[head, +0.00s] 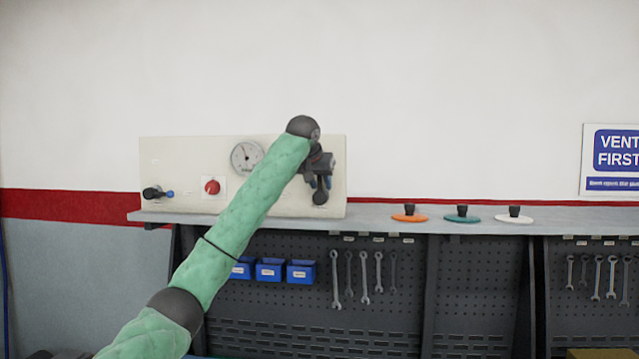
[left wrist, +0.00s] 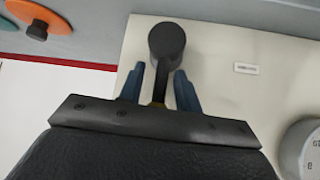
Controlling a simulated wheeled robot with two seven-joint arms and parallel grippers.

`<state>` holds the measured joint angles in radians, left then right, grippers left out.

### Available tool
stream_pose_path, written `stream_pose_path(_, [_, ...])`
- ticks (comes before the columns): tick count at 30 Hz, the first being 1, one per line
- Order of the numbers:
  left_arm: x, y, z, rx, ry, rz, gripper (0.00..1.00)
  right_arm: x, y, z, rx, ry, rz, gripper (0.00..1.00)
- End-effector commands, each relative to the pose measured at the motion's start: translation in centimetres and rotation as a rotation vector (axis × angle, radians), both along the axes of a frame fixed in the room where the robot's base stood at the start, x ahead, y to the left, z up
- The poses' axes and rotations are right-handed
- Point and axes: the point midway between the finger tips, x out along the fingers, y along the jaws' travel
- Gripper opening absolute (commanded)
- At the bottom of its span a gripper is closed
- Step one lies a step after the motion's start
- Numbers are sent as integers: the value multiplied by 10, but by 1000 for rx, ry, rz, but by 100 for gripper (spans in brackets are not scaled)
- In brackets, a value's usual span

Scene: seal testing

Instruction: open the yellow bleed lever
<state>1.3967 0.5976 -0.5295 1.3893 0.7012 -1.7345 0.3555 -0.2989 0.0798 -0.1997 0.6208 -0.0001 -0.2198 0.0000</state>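The bleed lever (left wrist: 166,45) shows in the left wrist view as a dark round knob on a dark stem, with a small yellowish part low between my fingers. In the head view its dark knob (head: 320,198) hangs below my gripper at the right end of the cream panel (head: 160,165). My left gripper (left wrist: 159,85) has its two blue fingers on either side of the stem, with gaps visible, so it looks open around the lever. In the head view the left gripper (head: 319,180) is partly hidden by its wrist. My right gripper is in neither view.
The panel also bears a round gauge (head: 246,157), a red knob (head: 212,187) and a black valve handle (head: 152,193). Orange (head: 409,214), teal (head: 462,215) and white (head: 514,215) discs with black knobs lie on the shelf to the right. Wrenches and blue bins (head: 270,270) are below.

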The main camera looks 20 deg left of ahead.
Motion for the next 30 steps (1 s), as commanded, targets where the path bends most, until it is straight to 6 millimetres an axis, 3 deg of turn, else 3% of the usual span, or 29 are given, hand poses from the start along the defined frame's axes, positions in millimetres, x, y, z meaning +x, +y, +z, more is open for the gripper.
stream_pose_path(12, [-5,-1,3,-2,-2,-1,34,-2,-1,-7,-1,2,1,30])
stream_pose_path(22, [-39,-5,36,-1,-3,-1,34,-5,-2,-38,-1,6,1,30])
stream_pose_path(25, [-45,-5,44,-1,-1,-1,34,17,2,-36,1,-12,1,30])
stream_pose_path(30, [-52,-6,52,-1,0,-1,34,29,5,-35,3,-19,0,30])
